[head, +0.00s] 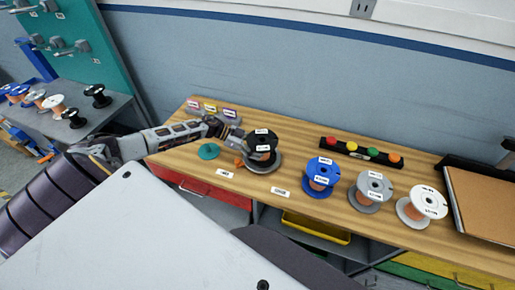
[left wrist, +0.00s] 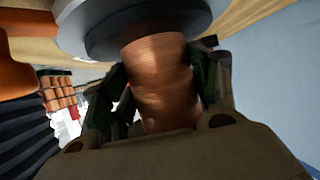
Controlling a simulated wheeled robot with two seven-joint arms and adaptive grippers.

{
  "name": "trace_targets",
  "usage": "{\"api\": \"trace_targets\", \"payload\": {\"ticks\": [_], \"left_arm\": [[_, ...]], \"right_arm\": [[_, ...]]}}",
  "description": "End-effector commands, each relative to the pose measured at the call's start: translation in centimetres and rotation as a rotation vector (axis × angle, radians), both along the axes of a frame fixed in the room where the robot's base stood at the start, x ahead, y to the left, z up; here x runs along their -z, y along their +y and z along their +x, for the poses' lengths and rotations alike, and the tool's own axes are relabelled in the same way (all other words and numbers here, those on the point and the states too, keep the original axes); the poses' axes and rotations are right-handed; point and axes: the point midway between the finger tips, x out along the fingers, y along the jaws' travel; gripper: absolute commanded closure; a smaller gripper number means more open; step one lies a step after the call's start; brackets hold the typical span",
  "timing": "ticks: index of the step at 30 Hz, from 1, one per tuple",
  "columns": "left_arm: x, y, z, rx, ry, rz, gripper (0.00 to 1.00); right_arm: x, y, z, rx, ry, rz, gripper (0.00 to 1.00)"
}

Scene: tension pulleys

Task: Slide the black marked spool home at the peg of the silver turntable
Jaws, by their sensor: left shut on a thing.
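The black spool (head: 261,137) has white labels on its top flange and a copper winding. It sits upright over the silver turntable (head: 266,165) on the wooden bench. My left gripper (head: 244,139) reaches in from the left and is shut on the spool's winding. In the left wrist view the copper winding (left wrist: 158,80) lies between the dark fingers, with a dark flange and a grey disc close together at the top. The peg is hidden by the spool, and I cannot tell whether the spool touches the turntable. My right gripper is not in view.
Blue (head: 322,172), grey (head: 372,187) and white (head: 425,203) spools stand to the right. Behind them lies a black bar (head: 361,151) with coloured knobs. A teal disc (head: 208,151) and an orange part (head: 240,162) are close to the turntable's left. Label cards lie in front.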

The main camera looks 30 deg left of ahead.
Motion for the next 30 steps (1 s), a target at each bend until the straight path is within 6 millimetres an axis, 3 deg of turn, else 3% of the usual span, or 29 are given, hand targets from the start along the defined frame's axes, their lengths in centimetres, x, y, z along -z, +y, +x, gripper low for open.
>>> {"api": "trace_targets", "payload": {"ticks": [5,6,12,30], "left_arm": [[0.46,-0.07,-0.26,0.002,0.004,0.004,0.85],[0.48,-0.07,-0.27,0.003,0.005,0.003,0.38],[0.39,-0.05,-0.22,0.002,0.004,0.002,0.14],[-0.04,0.82,-0.54,0.0,0.004,0.005,0.14]], "right_arm": [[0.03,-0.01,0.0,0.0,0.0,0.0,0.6],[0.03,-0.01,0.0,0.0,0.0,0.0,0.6],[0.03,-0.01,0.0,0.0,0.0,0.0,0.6],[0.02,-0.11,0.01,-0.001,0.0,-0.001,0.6]]}}
